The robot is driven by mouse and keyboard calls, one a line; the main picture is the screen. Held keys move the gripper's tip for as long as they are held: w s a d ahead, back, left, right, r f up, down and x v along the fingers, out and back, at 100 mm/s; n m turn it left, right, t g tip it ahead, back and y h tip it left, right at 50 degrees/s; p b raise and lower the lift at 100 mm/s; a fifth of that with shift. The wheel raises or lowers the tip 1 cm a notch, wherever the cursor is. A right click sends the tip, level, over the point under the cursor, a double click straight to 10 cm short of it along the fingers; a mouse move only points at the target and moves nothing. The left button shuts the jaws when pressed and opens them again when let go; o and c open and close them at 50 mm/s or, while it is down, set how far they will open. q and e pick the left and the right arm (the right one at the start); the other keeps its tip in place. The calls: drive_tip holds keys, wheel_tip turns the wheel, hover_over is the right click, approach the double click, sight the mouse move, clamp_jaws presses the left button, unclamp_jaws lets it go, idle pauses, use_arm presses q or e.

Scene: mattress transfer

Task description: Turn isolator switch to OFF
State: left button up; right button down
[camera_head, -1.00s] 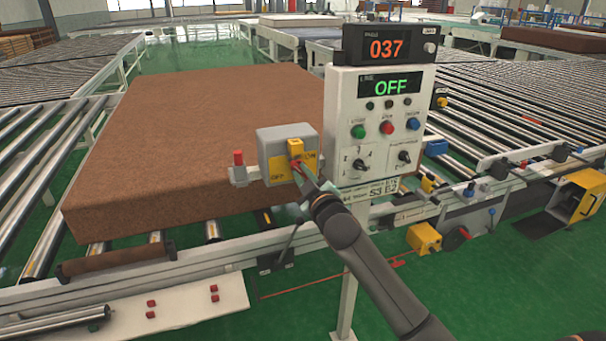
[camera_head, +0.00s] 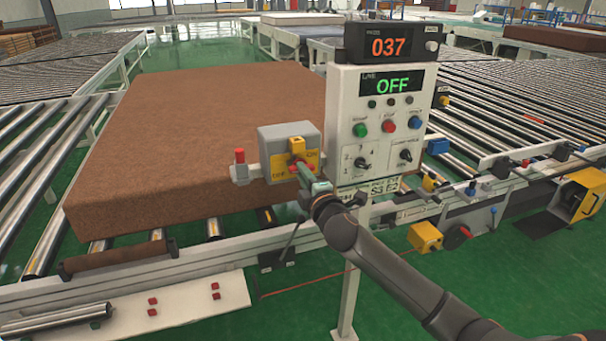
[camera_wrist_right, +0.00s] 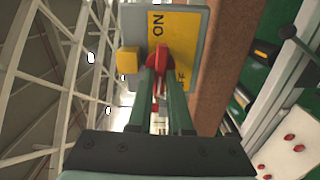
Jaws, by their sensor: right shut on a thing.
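The isolator switch is a grey box (camera_head: 285,137) with a yellow plate marked ON and OFF and a yellow block on its front. It stands left of the control panel. Its red handle (camera_wrist_right: 163,58) shows in the right wrist view, beside the ON lettering; the OFF lettering is partly hidden. My right gripper (camera_head: 301,170) reaches the box front from the lower right. In the right wrist view its two green fingers (camera_wrist_right: 163,88) are shut on the red handle. The handle's exact angle is hard to tell. My left gripper is not in view.
The control panel (camera_head: 345,100) with lit OFF and 037 displays stands close right of the switch. A red-topped button (camera_head: 239,156) sits on its left. A large brown mattress (camera_head: 190,150) lies on rollers behind. Green floor (camera_head: 300,310) is open in front.

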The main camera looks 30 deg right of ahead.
drive_tip(key=shift+n, duration=0.5)
drive_tip(key=c, duration=0.8)
unclamp_jaws()
drive_tip(key=shift+c, duration=0.2)
drive_tip(key=b+v, duration=0.2)
drive_tip(key=v, duration=1)
drive_tip(key=shift+s, duration=0.3)
